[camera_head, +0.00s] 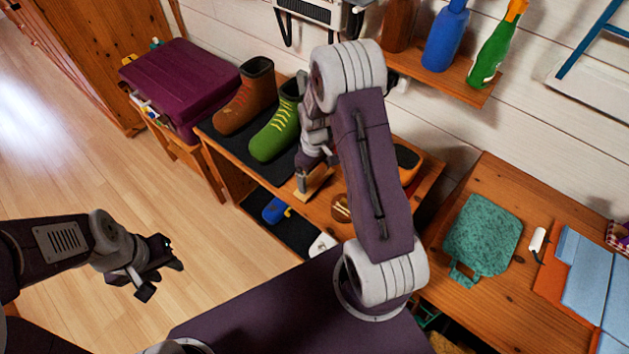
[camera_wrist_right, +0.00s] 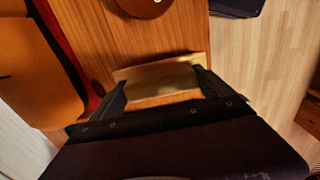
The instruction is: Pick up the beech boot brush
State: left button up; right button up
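The beech boot brush (camera_head: 318,182) is a pale wooden block on the wooden bench (camera_head: 227,155), partly hidden by my right gripper (camera_head: 303,184). In the right wrist view the brush (camera_wrist_right: 158,78) lies across the space at the fingertips of my right gripper (camera_wrist_right: 160,80). The fingers are wide apart, one near each end of the brush; I cannot tell whether they touch it. My left gripper (camera_head: 161,279) is open and empty above the floor at the lower left, far from the bench.
A brown boot (camera_head: 246,100) and a green boot (camera_head: 273,135) stand on a dark mat behind the brush. A round brown tin (camera_head: 341,208) is close to the brush. A blue item (camera_head: 275,210) lies on the lower shelf. Bottles (camera_head: 446,38) stand on the wall shelf.

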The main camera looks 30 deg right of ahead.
aim_at(315, 174)
jog(key=c, duration=0.5)
jog(key=shift+o, duration=0.2)
jog(key=shift+r, duration=0.35)
notch_tip(315, 174, up, 4)
jog(key=shift+s+p, duration=0.15)
jog(key=shift+p, duration=0.4)
jog(key=s+a+r, duration=0.1)
jog(key=s+r, duration=0.2)
jog(key=s, duration=0.2)
jog(key=s+a+r+p, duration=0.1)
jog(key=s+a+r, duration=0.1)
jog(key=s, duration=0.3)
jog(key=shift+s+a+r, duration=0.2)
jog(key=shift+s+r, duration=0.2)
jog(key=shift+r, duration=0.25)
jog(key=o, duration=0.8)
jog(key=c, duration=0.5)
jog(key=shift+c, duration=0.2)
